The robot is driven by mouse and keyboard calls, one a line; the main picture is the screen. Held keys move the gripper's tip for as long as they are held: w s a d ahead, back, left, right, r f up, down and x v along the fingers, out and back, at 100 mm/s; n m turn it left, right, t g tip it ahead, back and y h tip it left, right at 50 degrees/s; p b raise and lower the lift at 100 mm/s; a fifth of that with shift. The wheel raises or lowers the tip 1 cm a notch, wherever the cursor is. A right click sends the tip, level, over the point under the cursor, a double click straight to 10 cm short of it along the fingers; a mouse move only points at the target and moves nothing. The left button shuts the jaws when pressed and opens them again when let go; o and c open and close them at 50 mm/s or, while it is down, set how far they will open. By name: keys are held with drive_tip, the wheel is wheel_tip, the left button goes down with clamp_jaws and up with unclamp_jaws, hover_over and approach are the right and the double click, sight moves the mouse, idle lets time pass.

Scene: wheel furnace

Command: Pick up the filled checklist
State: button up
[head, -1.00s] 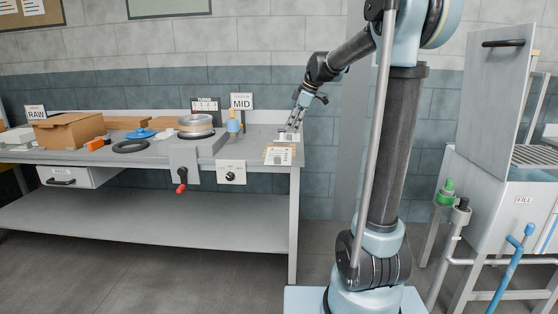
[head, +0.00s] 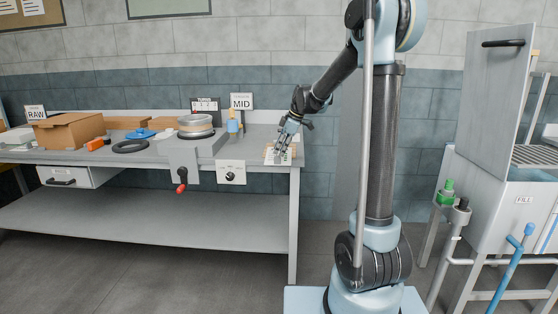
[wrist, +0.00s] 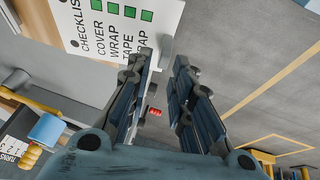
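The filled checklist (wrist: 105,30) is a white sheet with green boxes and the words COVER, WRAP and TAPE at the top of the wrist view. In the head view the checklist (head: 271,157) lies on a brown board at the right front corner of the bench, partly hidden by my gripper. My gripper (head: 282,150) points down at it. In the wrist view my gripper (wrist: 163,62) is open, with a gap between its fingers. One finger overlaps the sheet's edge and the other is past it. I cannot tell whether they touch the sheet.
The grey bench (head: 150,210) ends just right of the checklist. A blue tape dispenser (head: 233,124), a MID sign (head: 241,102) and a turntable with a wheel (head: 196,125) stand to the left. A cardboard box (head: 69,130) is farther left. Open floor lies beyond the bench edge.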

sight(276, 157)
drive_tip(key=shift+a+x, duration=0.15)
drive_tip(key=shift+x, duration=1.1)
drive_tip(key=shift+a+x, duration=0.1)
drive_tip(key=shift+x, duration=1.2)
drive_tip(key=shift+s+r, duration=0.1)
drive_tip(key=shift+s, duration=0.1)
clamp_jaws()
